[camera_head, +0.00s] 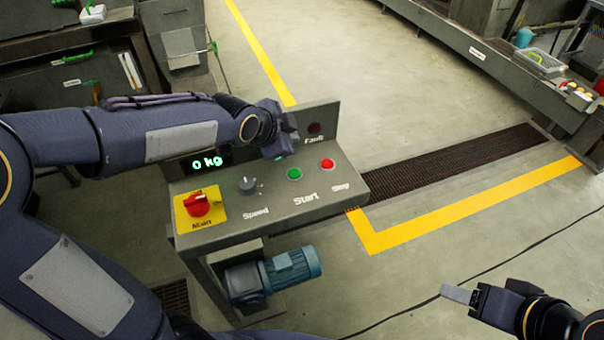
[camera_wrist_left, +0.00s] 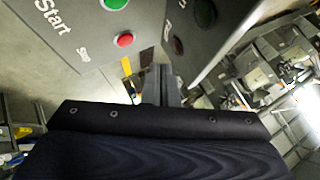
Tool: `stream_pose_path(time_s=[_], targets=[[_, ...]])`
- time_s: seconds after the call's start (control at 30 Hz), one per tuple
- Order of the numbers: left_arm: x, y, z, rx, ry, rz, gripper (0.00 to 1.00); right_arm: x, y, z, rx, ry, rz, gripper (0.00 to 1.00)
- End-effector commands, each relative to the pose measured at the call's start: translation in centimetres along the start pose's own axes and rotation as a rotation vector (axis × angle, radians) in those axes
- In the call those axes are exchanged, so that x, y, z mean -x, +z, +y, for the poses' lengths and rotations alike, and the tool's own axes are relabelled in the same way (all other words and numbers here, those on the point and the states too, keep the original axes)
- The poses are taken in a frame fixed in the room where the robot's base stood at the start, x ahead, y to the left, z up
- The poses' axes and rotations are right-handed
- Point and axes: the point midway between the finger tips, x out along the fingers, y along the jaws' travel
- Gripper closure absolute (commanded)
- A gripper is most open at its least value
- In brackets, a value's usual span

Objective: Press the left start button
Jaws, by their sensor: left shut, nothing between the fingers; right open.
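The grey control panel (camera_head: 265,205) stands in the middle of the head view. Its round green Start button (camera_head: 294,174) sits between the Speed knob (camera_head: 249,186) and the red Stop button (camera_head: 327,163). My left gripper (camera_head: 284,149) is shut and empty, just behind the Start button and apart from it as far as I can tell. In the left wrist view its closed fingers (camera_wrist_left: 161,86) point toward the panel, with the Start button (camera_wrist_left: 115,4) cut off at the top edge. My right gripper (camera_head: 458,294) is open and empty over the floor at lower right.
A red Mains switch (camera_head: 197,204) on a yellow plate is at the panel's left. A teal motor (camera_head: 290,270) sits below. Open floor lies right.

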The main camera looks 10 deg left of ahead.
Motion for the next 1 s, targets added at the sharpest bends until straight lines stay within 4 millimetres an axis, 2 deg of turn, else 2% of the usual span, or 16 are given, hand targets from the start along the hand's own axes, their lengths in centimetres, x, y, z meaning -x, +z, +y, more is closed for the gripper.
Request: stream_pose_path(time_s=[0.47, 0.67, 1.0], targets=[[-0.5, 0.4, 0.4, 0.003, 0.001, -0.001, 1.0, -0.4, 0.2, 0.2, 0.0, 0.0, 0.0, 0.42], [-1.9, 1.4, 1.4, 0.003, 0.002, -0.001, 1.0, -1.7, 0.9, 0.8, 0.0, 0.0, 0.0, 0.42], [-5.3, 4.0, 4.0, 0.004, 0.001, -0.001, 1.0, -4.9, 2.5, 2.2, 0.0, 0.0, 0.0, 0.42]])
